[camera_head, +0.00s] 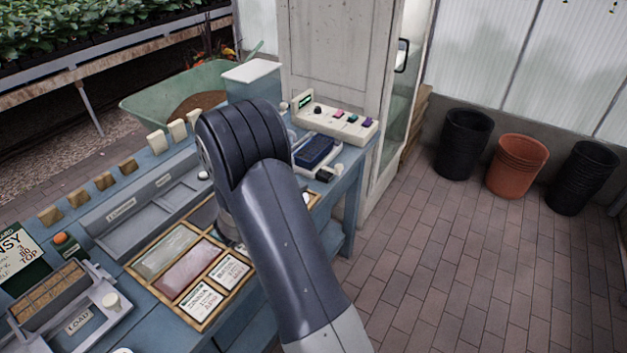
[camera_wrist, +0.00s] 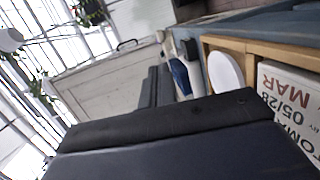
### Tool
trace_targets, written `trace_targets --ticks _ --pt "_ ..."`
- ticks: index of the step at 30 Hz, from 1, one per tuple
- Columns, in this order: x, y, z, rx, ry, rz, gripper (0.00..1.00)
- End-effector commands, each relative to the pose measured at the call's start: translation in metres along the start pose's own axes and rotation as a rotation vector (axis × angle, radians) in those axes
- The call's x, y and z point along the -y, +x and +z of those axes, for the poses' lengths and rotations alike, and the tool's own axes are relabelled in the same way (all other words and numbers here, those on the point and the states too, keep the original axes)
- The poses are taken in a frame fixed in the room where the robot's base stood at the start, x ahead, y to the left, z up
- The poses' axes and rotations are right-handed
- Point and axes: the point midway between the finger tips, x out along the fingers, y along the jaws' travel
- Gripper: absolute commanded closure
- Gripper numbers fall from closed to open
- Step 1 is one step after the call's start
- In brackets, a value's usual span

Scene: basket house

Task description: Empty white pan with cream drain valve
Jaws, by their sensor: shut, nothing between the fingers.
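A pale pan (camera_head: 299,158) sits at the right end of the blue bench, with a dark blue block or fill (camera_head: 316,149) in it. A small cream knob (camera_head: 338,168) is at its right front corner; I cannot tell whether it is the drain valve. My gripper (camera_wrist: 157,87) shows dark in the wrist view and is shut and empty. It is hidden behind my arm in the head view. Beyond it, the wrist view shows a blue patch (camera_wrist: 181,76), perhaps the pan's contents, and a white disc (camera_wrist: 225,72).
A cream control box (camera_head: 336,120) with coloured buttons stands behind the pan. A wooden-framed tray with cards (camera_head: 203,300) lies left of my arm. A white-lidded bin (camera_head: 250,70) and green wheelbarrow (camera_head: 160,108) are behind.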

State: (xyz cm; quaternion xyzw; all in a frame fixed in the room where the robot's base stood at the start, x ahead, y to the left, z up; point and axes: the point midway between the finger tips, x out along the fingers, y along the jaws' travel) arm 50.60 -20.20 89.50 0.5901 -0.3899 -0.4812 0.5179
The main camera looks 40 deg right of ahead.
Motion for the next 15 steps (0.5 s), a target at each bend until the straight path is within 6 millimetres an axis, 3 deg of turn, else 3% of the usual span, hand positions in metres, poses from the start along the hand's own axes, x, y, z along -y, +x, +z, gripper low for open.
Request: trace_targets --ticks 15 --pt "-0.002 0.102 0.002 0.004 0.0 -0.002 1.0"
